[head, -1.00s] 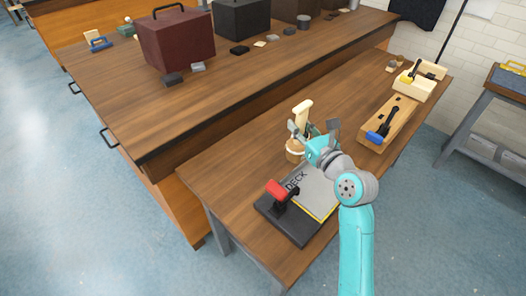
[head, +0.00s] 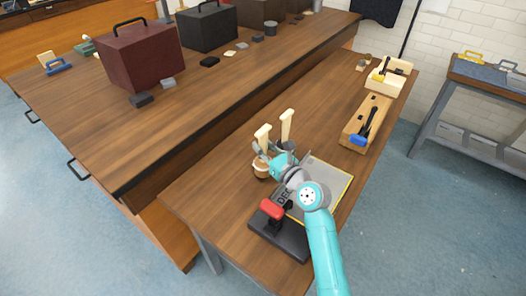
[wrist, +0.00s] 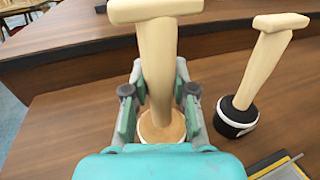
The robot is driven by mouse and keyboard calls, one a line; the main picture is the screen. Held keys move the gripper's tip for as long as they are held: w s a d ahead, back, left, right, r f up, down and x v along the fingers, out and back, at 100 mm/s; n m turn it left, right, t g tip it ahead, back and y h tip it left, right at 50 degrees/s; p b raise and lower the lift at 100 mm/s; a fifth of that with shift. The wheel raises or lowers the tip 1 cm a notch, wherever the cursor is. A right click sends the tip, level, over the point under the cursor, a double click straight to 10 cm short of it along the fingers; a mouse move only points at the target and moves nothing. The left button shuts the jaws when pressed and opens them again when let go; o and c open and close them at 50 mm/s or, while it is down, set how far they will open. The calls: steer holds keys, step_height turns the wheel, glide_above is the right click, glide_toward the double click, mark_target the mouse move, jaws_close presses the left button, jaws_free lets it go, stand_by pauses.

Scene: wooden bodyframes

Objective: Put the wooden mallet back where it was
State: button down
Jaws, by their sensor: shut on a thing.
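The wooden mallet (wrist: 158,62), pale with a T-shaped top, stands nearly upright between the fingers of my gripper (wrist: 158,105) in the wrist view. My gripper is shut on its shaft. Its lower end meets a round tan base (wrist: 163,126) with a white rim; I cannot tell whether it rests in it or is just above. A second, similar pale mallet (wrist: 262,62) leans to its right in a black round base (wrist: 237,116). In the head view my gripper (head: 274,158) is at the two pale shafts and hides part of them; the left mallet (head: 263,134) is above the brown cup (head: 261,171).
On the same bench, a grey board (head: 327,185) and a black block with a red handle (head: 272,210) lie close to my arm. A plane with a blue handle (head: 357,138) is at the right. The bench left of the cup is clear.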

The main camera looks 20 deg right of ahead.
steer(key=shift+f, duration=0.95)
steer(key=c, duration=0.9)
jaws_free()
steer(key=shift+f, duration=0.15)
steer(key=shift+c, duration=0.2)
steer(key=shift+s, duration=0.15)
steer(key=v, duration=1.1)
steer(key=shift+s+d+r, duration=0.15)
steer(key=shift+s+r, duration=0.1)
steer(key=shift+s, duration=0.1)
